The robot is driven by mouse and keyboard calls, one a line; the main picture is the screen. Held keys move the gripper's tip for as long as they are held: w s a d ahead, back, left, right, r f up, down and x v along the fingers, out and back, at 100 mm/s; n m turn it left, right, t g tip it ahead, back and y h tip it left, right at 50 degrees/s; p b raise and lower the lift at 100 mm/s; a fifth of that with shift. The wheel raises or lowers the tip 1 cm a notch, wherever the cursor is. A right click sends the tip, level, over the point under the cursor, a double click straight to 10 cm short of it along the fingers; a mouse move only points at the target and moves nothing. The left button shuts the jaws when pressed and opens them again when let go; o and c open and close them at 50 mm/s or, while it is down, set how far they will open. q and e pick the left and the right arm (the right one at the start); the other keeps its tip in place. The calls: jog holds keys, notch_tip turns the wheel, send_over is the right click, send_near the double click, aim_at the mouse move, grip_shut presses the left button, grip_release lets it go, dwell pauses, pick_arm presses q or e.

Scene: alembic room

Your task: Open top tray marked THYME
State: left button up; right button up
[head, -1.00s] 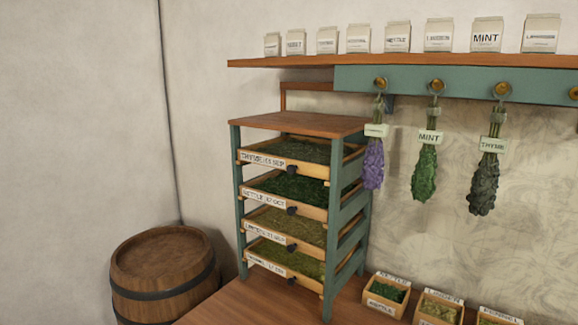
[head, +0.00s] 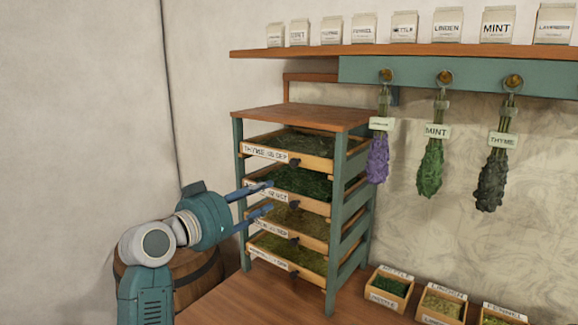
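The top tray (head: 312,160) is a shallow wooden drawer of grey-green dried herb, with a label reading THYME and a dark knob (head: 295,162) on its front. It sits in the top slot of the teal rack (head: 239,180). My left gripper (head: 268,197) comes in from the left with its two blue fingers spread apart, one above the other. It is empty, in front of the rack at about the height of the second and third trays, below the top tray's knob. The fingers hide parts of the lower labels. My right gripper is not in view.
More herb trays sit below, including a dark green second tray (head: 310,182). A barrel (head: 205,270) stands left of the rack, partly behind my arm. Small herb boxes (head: 388,290) stand at the right. Herb bunches (head: 432,170) hang from pegs under a shelf (head: 420,52).

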pick_arm(q)
send_near(292, 164)
jog(key=v, duration=0.2)
jog(key=shift+t+h, duration=0.3)
jog(key=shift+h, duration=0.1)
jog(key=p+x, duration=0.1)
jog(key=x, duration=0.2)
jog(key=p+x, duration=0.1)
jog(key=x, duration=0.2)
jog(key=p+x, duration=0.2)
jog(key=x, duration=0.1)
jog(key=shift+f, duration=0.4)
jog(key=shift+w+d, duration=0.25)
jog(key=shift+w, duration=0.15)
jog(key=shift+w+f, duration=0.1)
jog(key=shift+f, duration=0.05)
grip_shut()
